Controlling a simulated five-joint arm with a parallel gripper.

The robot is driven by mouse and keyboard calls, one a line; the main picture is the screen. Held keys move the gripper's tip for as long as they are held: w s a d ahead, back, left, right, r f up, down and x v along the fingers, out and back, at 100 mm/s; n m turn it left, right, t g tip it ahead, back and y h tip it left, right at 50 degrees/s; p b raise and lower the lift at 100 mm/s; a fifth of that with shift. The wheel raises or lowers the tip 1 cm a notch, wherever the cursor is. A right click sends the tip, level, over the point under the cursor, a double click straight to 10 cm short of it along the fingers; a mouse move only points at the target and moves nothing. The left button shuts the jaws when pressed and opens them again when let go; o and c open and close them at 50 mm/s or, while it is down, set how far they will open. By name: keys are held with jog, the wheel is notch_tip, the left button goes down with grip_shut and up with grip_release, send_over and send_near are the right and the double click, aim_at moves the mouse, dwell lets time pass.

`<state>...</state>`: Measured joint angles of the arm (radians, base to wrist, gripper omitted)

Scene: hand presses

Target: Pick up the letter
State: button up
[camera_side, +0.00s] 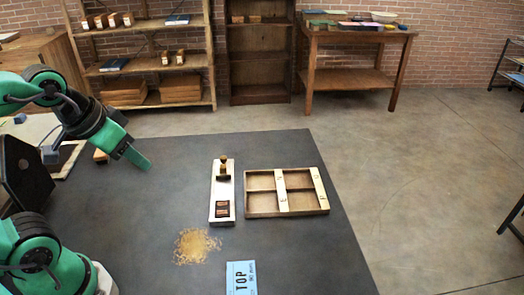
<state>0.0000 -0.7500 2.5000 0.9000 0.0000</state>
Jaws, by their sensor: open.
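My gripper (140,162) is open, with green fingers, above the left part of the dark table, up and left of the pale board. A pale wooden board (222,188) lies on the table, with a knobbed wooden piece (224,168) at its far end and small dark brown blocks (222,209) near its front end. A letter may be among these blocks, but they are too small to read. To the right is a brown compartment tray (262,212) crossed by two pale strips with small dark marks. My gripper is apart from all of these.
A light blue card reading TOP (241,279) lies at the front edge of view. A patch of tan crumbs (196,246) lies left of it. A small wooden block (101,156) is at the left. The dark table (290,255) is bare at the front right.

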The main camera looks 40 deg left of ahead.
dwell(0.4)
jog(key=o, duration=0.4)
jog(key=shift+o, duration=0.2)
jog(key=n+g, duration=0.6)
jog(key=n, duration=0.3)
send_over(223, 212)
notch_tip(223, 212, down, 15)
jog(key=shift+f, duration=0.3)
jog(key=shift+f, duration=0.1)
jog(key=shift+f, duration=1.2)
